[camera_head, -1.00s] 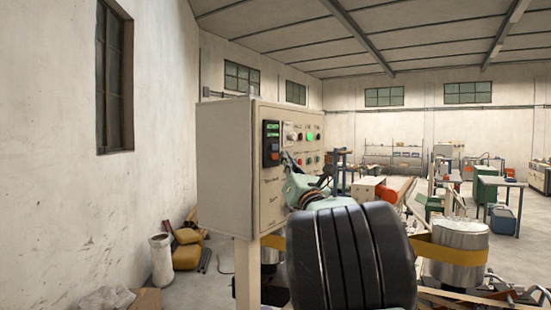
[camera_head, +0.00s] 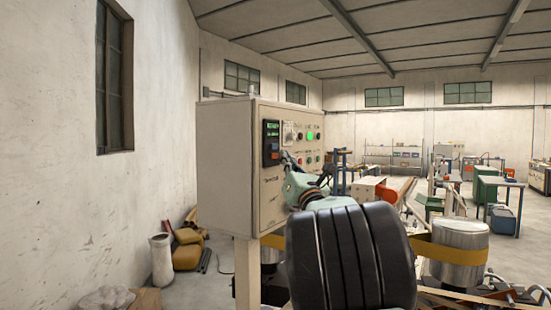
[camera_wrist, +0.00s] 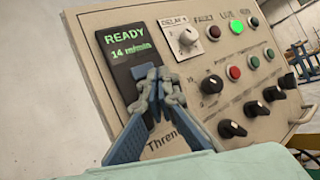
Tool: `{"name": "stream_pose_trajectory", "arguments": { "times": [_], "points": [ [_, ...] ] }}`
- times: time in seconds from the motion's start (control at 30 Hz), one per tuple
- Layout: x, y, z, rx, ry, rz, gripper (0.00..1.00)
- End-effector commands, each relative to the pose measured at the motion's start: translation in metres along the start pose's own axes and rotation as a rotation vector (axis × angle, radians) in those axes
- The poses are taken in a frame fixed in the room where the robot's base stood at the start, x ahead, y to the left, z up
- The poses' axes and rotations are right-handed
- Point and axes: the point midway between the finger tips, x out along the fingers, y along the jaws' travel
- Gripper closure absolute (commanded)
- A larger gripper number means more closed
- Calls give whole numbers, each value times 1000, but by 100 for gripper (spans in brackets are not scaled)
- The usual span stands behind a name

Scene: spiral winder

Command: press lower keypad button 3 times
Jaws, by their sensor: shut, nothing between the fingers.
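The keypad panel (camera_head: 271,143) is a dark upright unit at the left of the control box front. In the wrist view the keypad (camera_wrist: 118,62) has a green display (camera_wrist: 128,43) reading "READY" and "14 m/min". My gripper (camera_head: 287,157) is at the keypad's lower right in the head view. In the wrist view my gripper (camera_wrist: 158,84) has its blue-grey fingers together, with nothing between them, in front of the keypad's lower part. They hide the buttons there, so I cannot tell whether the tips touch one.
The control box (camera_head: 225,165) carries a white dial (camera_wrist: 187,36), a lit green lamp (camera_wrist: 237,27), and several black knobs, such as one knob (camera_wrist: 232,128), right of the keypad. A metal drum (camera_head: 460,240) stands at right. The wall side is open at left.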

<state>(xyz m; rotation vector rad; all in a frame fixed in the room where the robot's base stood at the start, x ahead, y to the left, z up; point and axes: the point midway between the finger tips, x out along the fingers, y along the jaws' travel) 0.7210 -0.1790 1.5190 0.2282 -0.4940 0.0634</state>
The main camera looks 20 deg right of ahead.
Motion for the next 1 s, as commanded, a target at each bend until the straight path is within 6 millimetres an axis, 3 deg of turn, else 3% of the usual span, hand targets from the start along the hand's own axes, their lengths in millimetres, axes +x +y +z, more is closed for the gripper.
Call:
{"name": "stream_pose_trajectory", "arguments": {
  "times": [1.0],
  "points": [
    [7,5,-7,0,1,0,100]
  ]
}}
